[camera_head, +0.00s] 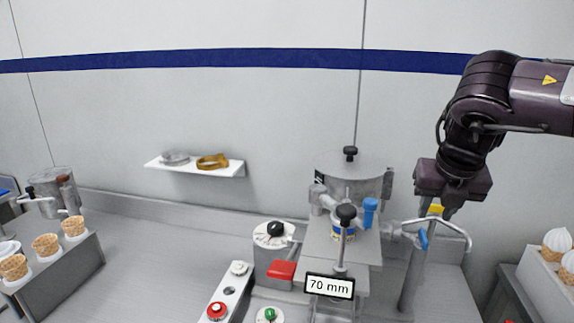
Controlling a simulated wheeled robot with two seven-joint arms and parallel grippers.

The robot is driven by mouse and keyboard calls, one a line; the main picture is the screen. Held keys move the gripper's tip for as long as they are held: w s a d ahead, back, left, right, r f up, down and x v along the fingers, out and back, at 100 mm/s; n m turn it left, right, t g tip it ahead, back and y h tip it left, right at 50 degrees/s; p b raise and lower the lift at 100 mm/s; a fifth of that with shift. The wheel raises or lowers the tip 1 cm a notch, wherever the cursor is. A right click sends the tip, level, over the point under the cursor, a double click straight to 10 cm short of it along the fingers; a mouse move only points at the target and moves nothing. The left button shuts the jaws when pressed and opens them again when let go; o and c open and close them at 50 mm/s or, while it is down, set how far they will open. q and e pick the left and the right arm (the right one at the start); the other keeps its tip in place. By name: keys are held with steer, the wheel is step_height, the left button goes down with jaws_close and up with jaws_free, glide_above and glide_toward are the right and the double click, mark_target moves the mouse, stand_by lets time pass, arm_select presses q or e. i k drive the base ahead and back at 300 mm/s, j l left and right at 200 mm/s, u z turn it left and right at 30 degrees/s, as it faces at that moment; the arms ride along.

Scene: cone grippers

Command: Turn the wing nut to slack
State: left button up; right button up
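A metal filling machine (352,185) stands on the counter right of centre. Two blue parts show on it: an upright blue piece (369,212) beside the black-knobbed post, and a blue winged piece (423,239) at the right end of its side fitting. I cannot tell for sure which one is the wing nut. My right gripper (438,211) points down above and slightly right of the blue winged piece, apart from it. A small yellow patch shows between its fingers; I cannot tell whether they hold it. My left gripper is out of view.
A bent metal handle (455,228) runs close below my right gripper. A black-knobbed post (346,213) and a "70 mm" display (330,286) stand at the machine's front. A button panel (228,291) is left of it.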

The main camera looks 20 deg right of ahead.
mark_target(346, 200)
steer(key=k, duration=1.5)
